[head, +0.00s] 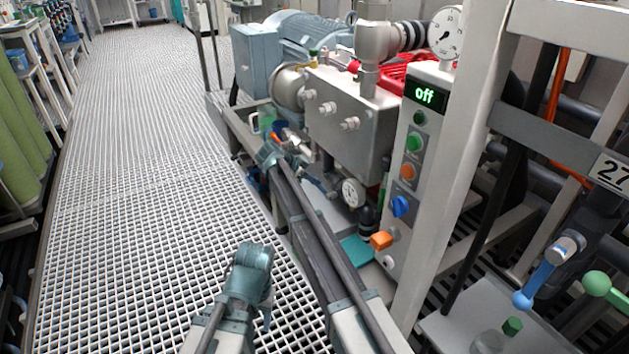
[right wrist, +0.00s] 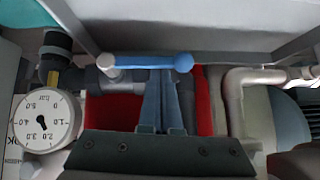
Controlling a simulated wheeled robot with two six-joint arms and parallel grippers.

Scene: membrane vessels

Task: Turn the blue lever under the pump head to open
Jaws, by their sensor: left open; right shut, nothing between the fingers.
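The blue lever (right wrist: 150,60) lies crosswise in the right wrist view, with a round blue knob at its right end and a grey pivot at its left. My right gripper (right wrist: 164,76) is shut and empty, its fingertips right at the middle of the lever; I cannot tell if they touch it. In the head view my right gripper (head: 268,153) reaches in beside the pump head (head: 345,115), low at its left side; the lever is not clearly visible there. My left gripper (head: 255,257) is open and empty over the grating, apart from the pump.
A control panel (head: 426,150) with a green "off" display stands right of the pump. A gauge (right wrist: 45,122) shows beside the lever. Another blue-knobbed lever (head: 541,276) and a green knob (head: 597,283) are at far right. The grating floor (head: 130,150) at left is clear.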

